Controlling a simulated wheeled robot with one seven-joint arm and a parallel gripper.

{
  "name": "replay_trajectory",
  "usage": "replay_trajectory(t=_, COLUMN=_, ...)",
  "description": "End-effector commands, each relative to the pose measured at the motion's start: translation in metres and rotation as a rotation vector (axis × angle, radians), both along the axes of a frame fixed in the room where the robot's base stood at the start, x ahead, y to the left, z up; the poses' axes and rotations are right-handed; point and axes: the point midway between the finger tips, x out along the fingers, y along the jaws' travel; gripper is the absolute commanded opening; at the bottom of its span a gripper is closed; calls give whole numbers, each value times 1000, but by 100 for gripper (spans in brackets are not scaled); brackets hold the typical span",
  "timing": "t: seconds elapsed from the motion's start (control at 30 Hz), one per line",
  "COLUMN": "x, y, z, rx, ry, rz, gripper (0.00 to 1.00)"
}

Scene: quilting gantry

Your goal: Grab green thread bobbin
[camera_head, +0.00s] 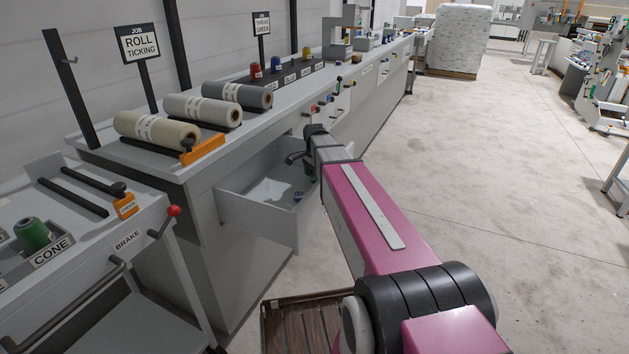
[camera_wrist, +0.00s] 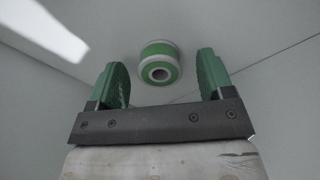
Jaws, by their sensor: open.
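The green thread bobbin (camera_wrist: 160,55), a short spool with pale rims and a round centre hole, is in the wrist view on a plain grey surface. My gripper (camera_wrist: 162,75) is open, its two green fingers spread to either side of the bobbin in the picture. Gaps show on both sides, and neither finger touches it. In the head view my arm reaches to the open grey drawer (camera_head: 255,215) under the bench. The gripper is mostly hidden there by the arm. A small bluish item (camera_head: 298,196) lies in the drawer; I cannot tell what it is.
The bench (camera_head: 290,100) carries rolls of ticking (camera_head: 203,109) and a dark rack with red, blue and yellow spools (camera_head: 277,62). A cart (camera_head: 90,235) with a green cone (camera_head: 33,234) stands at the left.

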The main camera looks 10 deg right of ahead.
Motion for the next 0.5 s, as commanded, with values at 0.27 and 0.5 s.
replay_trajectory(t=0.27, x=0, y=0, z=-2, rx=0, ry=-1, rz=0, gripper=61)
replay_trajectory(t=0.5, x=0, y=0, z=-2, rx=0, ry=0, rz=0, gripper=21)
